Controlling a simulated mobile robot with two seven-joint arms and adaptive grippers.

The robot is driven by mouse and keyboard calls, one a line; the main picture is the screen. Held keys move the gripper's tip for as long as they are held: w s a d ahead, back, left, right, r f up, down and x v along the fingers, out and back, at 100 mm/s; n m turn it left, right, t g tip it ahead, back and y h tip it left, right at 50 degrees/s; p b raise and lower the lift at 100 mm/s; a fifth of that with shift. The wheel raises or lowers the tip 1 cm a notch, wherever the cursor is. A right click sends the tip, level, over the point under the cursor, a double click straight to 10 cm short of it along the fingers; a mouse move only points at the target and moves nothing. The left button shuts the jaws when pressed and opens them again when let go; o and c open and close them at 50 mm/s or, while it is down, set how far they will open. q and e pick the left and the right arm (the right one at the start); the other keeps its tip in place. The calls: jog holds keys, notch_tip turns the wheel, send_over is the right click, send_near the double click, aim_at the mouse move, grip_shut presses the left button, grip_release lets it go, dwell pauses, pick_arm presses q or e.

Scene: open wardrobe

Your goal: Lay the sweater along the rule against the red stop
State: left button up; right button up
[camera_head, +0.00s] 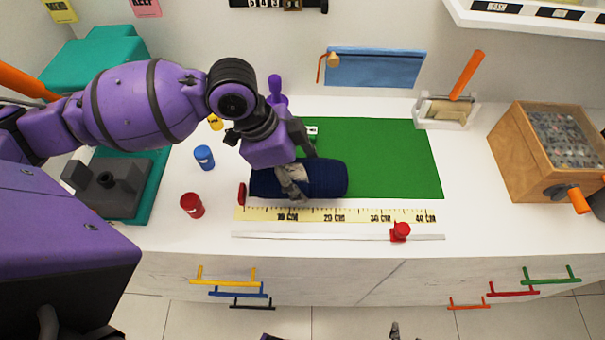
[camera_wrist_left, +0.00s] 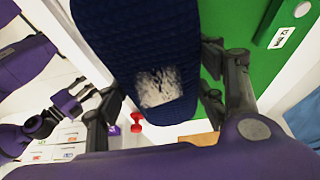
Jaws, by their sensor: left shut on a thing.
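The sweater is a dark navy, quilted-looking roll (camera_head: 325,180) lying lengthwise on the front left of the green mat, just behind the yellow rule (camera_head: 335,215). The red stop (camera_head: 241,194) stands at the rule's left end. The sweater's left end is very close to it; I cannot tell whether they touch. My left gripper (camera_head: 291,180) is shut on the sweater from above, near its left half. In the left wrist view the sweater (camera_wrist_left: 135,35), with a pale grey patch, lies between the fingers.
A red slider (camera_head: 400,231) sits on the front rail. Red (camera_head: 192,205), blue (camera_head: 204,157) and yellow (camera_head: 215,122) small pots stand left of the mat. The green mat (camera_head: 395,155) is clear to the right. A wooden box (camera_head: 530,165) stands far right.

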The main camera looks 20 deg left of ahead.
aim_at(298, 181)
pick_arm(q)
jog(key=shift+w+f, duration=0.1)
jog(key=shift+w, duration=0.1)
jog(key=shift+w+a+f+b, duration=0.15)
jog(key=shift+w+f+b, duration=0.05)
jog(key=shift+f+b, duration=0.1)
notch_tip(298, 181, down, 3)
jog(key=b, duration=0.2)
jog(key=shift+w+a+f+b, duration=0.1)
jog(key=shift+f+b, duration=0.1)
jog(key=shift+b, duration=0.15)
jog(key=shift+r, duration=0.3)
jog(key=shift+w+f, duration=0.1)
pick_arm(e)
notch_tip(298, 181, down, 3)
jog(key=shift+a+r, duration=0.1)
pick_arm(q)
jog(key=o, duration=1.1)
jog(key=shift+f, duration=0.1)
jog(key=shift+o, duration=0.8)
pick_arm(e)
jog(key=shift+s, duration=0.15)
